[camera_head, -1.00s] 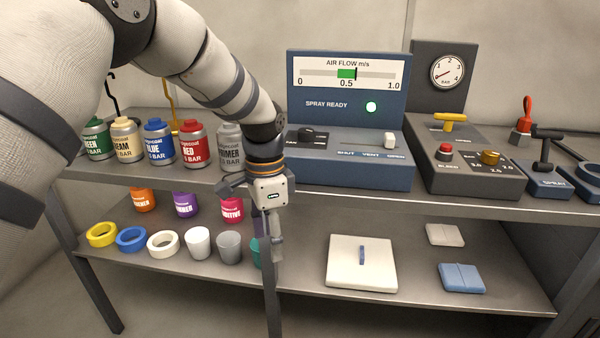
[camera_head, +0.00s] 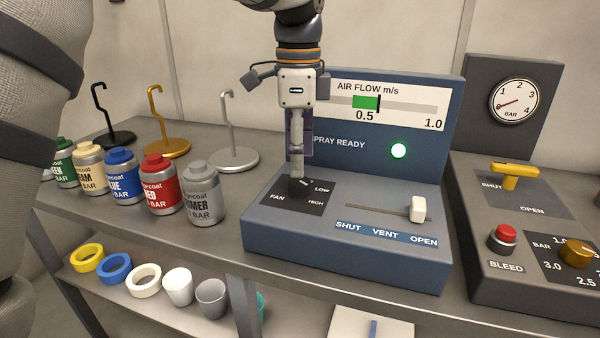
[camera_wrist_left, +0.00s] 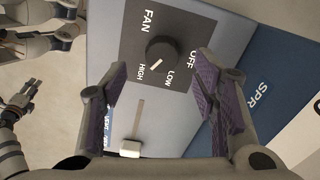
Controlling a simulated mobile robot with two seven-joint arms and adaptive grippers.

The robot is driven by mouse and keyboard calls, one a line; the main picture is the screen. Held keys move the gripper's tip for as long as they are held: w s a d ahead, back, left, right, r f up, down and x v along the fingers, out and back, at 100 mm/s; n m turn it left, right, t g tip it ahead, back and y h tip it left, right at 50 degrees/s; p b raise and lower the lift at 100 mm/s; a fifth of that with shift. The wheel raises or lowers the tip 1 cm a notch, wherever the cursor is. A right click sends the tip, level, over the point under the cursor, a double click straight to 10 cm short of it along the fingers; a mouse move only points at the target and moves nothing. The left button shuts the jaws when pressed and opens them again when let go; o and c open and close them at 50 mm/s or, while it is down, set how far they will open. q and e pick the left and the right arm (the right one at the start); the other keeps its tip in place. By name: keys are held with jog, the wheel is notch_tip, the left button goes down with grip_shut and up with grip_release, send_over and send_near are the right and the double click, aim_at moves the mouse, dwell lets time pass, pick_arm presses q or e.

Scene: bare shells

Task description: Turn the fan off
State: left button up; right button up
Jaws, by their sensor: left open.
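The fan knob (camera_head: 298,187) is a dark round knob on a black plate at the left of the blue control box (camera_head: 340,255). It also shows in the left wrist view (camera_wrist_left: 161,52), where its white mark points towards HIGH; OFF and LOW lie on other sides. My left gripper (camera_head: 298,168) points down just above the knob. In the left wrist view its purple-padded fingers (camera_wrist_left: 162,72) are open, apart on both sides of the knob, with nothing held. Whether they touch it I cannot tell. My right gripper (camera_wrist_left: 20,100) appears small at the left edge of that view.
The white vent slider (camera_head: 418,208) stands at OPEN, and the green spray-ready lamp (camera_head: 398,151) is lit. A pressure panel (camera_head: 530,245) with a yellow valve handle (camera_head: 513,169) is at the right.

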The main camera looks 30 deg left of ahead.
aim_at(300, 181)
pick_arm(q)
notch_tip(300, 181, down, 5)
jog(key=shift+w+r, duration=0.1)
jog(key=shift+w, duration=0.05)
jog(key=c, duration=1.2)
jog(key=shift+o, duration=0.2)
jog(key=shift+n, duration=0.4)
jog(key=n, duration=0.5)
jog(key=shift+n, duration=0.3)
jog(key=n, duration=1.1)
jog(key=shift+n, duration=0.4)
jog(key=n, duration=0.5)
jog(key=shift+n, duration=0.4)
